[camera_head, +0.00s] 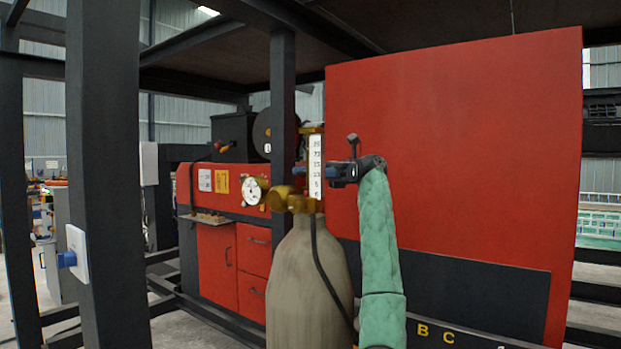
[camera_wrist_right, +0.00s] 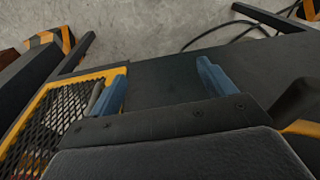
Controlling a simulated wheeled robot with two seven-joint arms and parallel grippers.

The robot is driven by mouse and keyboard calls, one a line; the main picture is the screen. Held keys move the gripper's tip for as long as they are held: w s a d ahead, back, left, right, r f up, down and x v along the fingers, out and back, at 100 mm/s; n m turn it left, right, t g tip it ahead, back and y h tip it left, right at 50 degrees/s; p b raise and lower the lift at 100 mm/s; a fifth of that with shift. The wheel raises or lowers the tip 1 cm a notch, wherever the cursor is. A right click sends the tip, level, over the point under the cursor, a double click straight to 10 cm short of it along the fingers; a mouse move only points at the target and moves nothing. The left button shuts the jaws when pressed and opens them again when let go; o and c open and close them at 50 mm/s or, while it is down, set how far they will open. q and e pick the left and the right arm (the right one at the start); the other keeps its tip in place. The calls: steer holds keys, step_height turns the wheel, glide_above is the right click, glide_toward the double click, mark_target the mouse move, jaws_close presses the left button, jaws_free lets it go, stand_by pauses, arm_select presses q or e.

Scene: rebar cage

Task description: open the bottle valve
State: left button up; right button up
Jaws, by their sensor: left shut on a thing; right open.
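In the head view a grey-beige gas bottle (camera_head: 305,275) stands upright with brass valve and regulator fittings (camera_head: 303,203) on top. My left gripper (camera_head: 302,171), on the green-sleeved arm, reaches in from the right at flow-tube height, just above the brass fittings. It is shut on part of the valve assembly; the tube hides the exact contact. My right gripper (camera_wrist_right: 160,85) is open and empty in the right wrist view.
A large red panel (camera_head: 455,150) stands behind the arm. Dark posts (camera_head: 105,180) frame the left side. Red cabinets (camera_head: 235,265) stand behind the bottle, and a black hose (camera_head: 325,270) hangs down it. A yellow-framed mesh (camera_wrist_right: 50,115) lies left of my right gripper.

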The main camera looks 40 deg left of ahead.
arm_select(q)
steer(key=n+g+h+b, duration=0.1)
steer(key=n+h+b, duration=0.1)
steer(key=h, duration=0.1)
steer(key=shift+n+h+b, duration=0.4)
steer(key=shift+h, duration=0.2)
arm_select(e)
steer(key=w+a+f+t+y, duration=0.1)
steer(key=w+a+f, duration=0.1)
steer(key=a+f, duration=0.2)
steer(key=shift+f+n, duration=0.3)
steer(key=shift+f, duration=0.2)
arm_select(q)
steer(key=o, duration=1)
steer(key=shift+c, duration=0.2)
steer(key=shift+r, duration=0.1)
arm_select(e)
steer(key=shift+f, duration=0.1)
